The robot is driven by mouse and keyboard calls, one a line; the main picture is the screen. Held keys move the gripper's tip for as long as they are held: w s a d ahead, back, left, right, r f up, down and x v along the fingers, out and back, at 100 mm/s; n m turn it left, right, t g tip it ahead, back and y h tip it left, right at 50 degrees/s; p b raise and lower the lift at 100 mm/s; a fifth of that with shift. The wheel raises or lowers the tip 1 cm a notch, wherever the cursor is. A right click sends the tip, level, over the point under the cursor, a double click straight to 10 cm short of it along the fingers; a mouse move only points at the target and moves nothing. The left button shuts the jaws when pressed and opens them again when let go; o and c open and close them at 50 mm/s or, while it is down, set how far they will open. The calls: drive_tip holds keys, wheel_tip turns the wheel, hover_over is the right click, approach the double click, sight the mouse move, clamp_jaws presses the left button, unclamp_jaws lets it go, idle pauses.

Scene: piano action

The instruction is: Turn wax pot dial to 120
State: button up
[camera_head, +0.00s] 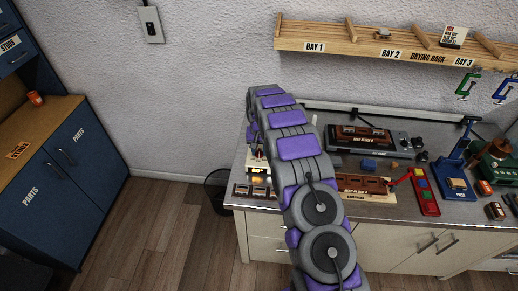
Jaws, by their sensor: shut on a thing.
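My arm rises across the middle of the head view and bends down at its far end over the bench's left back corner. My gripper (256,146) is small there and partly hidden by my own arm; it is shut at a small white device with a red part (258,158), which looks like the wax pot. The fingers reach the dial area, but the dial, its marks and its setting are too small or hidden to read.
The steel-topped bench (400,207) holds a dark console (368,138), a brown block set (365,184), a red tray (424,192) and a blue stand (455,165). A wooden drying rack (345,38) hangs above. A dark bin (217,190) stands left of the bench.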

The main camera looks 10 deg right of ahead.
sight(259, 151)
drive_tip(key=shift+s+m, duration=0.1)
drive_tip(key=shift+m, duration=0.4)
drive_tip(key=o, duration=1)
drive_tip(key=shift+o, duration=0.2)
wheel_tip(259, 151, up, 17)
drive_tip(key=p, duration=0.1)
drive_tip(key=shift+r, duration=0.15)
drive_tip(key=shift+a, duration=0.1)
